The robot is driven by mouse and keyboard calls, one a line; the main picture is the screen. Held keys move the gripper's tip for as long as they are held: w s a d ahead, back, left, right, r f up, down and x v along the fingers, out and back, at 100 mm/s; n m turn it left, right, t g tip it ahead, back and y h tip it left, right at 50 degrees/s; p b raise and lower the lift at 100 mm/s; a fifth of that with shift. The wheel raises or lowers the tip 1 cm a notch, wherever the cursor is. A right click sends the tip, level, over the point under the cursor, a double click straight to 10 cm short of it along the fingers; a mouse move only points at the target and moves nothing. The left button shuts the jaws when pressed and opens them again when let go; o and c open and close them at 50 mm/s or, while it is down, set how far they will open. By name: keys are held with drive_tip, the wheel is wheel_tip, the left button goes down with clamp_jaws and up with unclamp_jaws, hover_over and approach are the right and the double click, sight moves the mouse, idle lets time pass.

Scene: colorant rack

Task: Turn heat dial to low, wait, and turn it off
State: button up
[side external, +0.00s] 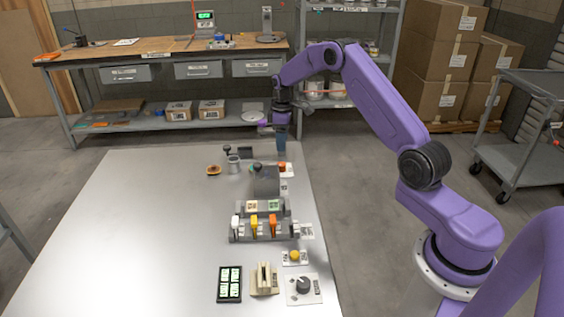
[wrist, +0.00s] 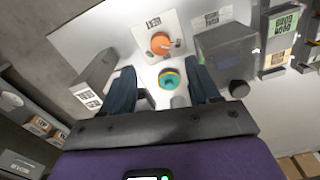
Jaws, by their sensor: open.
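A black round dial (side external: 303,285) sits on a white square plate (side external: 292,297) at the near right of the table. An orange round knob (wrist: 160,43) on a white plate (wrist: 142,34) shows ahead of my gripper in the wrist view. It appears as a small orange spot in the side view (side external: 282,167). I cannot tell which one is the heat dial. My gripper (side external: 281,148) is at the table's far right end, far from the black dial. In the wrist view its dark blue fingers (wrist: 160,84) are apart, with nothing held between them.
A teal round piece with a yellow rim (wrist: 169,79) shows between the fingers. A grey box (side external: 266,180) stands near my gripper. White, yellow and orange levers (side external: 254,224) and a yellow button (side external: 294,255) line the right side. The table's left (side external: 120,240) is clear.

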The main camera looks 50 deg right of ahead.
sight(282, 164)
wheel_tip(282, 164, down, 9)
drive_tip(key=shift+f, duration=0.15)
idle(0.4)
drive_tip(key=c, duration=1)
